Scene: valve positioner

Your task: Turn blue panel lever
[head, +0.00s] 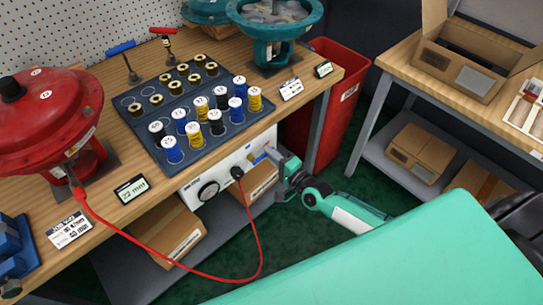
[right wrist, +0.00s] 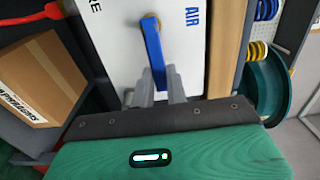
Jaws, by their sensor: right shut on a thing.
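The blue panel lever (right wrist: 153,48) sits on the white panel (right wrist: 112,40) beside the "AIR" lettering. In the right wrist view it runs from a pivot at the top down between my fingers, tilted slightly. My right gripper (right wrist: 159,88) is shut on the lever's free end. In the head view the right gripper (head: 278,160) is at the right end of the white panel (head: 214,188), under the bench edge. There the lever (head: 261,157) is small and partly hidden by the gripper. My left gripper is not in view.
A red hose (head: 135,232) runs from the red valve actuator (head: 50,125) to the panel. A blue tray (head: 212,128) holds several spools. A red bin (head: 338,95) and a cardboard box (head: 166,228) stand nearby.

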